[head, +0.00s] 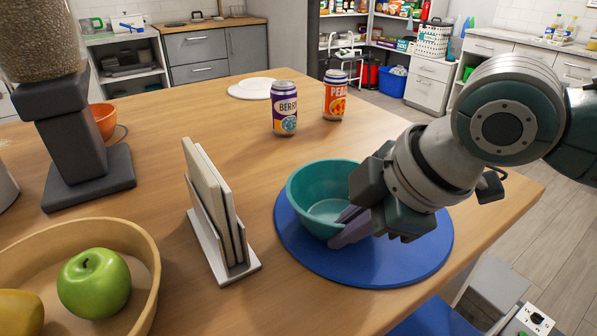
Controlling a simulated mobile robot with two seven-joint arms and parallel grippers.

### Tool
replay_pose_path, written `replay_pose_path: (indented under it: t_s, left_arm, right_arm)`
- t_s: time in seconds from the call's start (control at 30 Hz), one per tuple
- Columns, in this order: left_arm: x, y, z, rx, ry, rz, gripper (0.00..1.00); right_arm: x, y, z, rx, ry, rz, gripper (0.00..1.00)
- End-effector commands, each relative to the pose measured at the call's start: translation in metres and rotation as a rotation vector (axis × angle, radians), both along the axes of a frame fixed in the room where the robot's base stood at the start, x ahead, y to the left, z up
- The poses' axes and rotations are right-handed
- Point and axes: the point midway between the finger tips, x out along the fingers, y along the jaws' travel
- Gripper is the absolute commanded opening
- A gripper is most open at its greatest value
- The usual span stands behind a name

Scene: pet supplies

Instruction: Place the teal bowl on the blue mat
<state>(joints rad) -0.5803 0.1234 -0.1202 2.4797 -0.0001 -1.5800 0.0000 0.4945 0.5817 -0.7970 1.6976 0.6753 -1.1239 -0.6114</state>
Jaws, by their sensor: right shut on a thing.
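The teal bowl (317,189) is upright over the left part of the round blue mat (379,266) on the wooden table. It looks level, and I cannot tell whether its base touches the mat. My right gripper (350,226) reaches in from the right and is shut on the bowl's near right rim. The gripper hides the right side of the bowl and part of the mat. My left gripper is not in view.
A napkin holder (222,231) stands left of the mat. A purple can (284,115) and an orange can (335,95) stand behind the bowl. A wooden fruit bowl (148,262) with a green apple (94,283) is front left, and a dispenser (78,151) stands behind it.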

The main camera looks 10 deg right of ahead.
Motion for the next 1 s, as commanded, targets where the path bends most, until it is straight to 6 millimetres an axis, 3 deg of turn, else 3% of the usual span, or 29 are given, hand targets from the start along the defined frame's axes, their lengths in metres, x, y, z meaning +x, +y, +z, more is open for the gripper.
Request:
replay_pose_path:
  t_s: [0.27,0.3,0.57,0.83,1.0]
  left_arm:
    - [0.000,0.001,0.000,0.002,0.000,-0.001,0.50]
    - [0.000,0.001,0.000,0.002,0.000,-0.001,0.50]
    - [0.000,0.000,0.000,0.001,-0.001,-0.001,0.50]
    - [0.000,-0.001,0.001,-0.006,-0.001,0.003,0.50]
    - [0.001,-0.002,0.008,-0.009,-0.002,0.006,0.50]
  right_arm:
    - [0.001,0.000,-0.001,0.000,-0.002,0.000,0.00]
    - [0.000,0.000,-0.001,0.000,-0.001,0.000,0.08]
    - [0.000,0.000,-0.001,0.000,-0.001,0.000,0.36]
    - [0.000,0.000,0.001,0.000,-0.001,0.000,0.36]
    - [-0.007,-0.006,0.020,-0.001,-0.003,0.000,0.36]
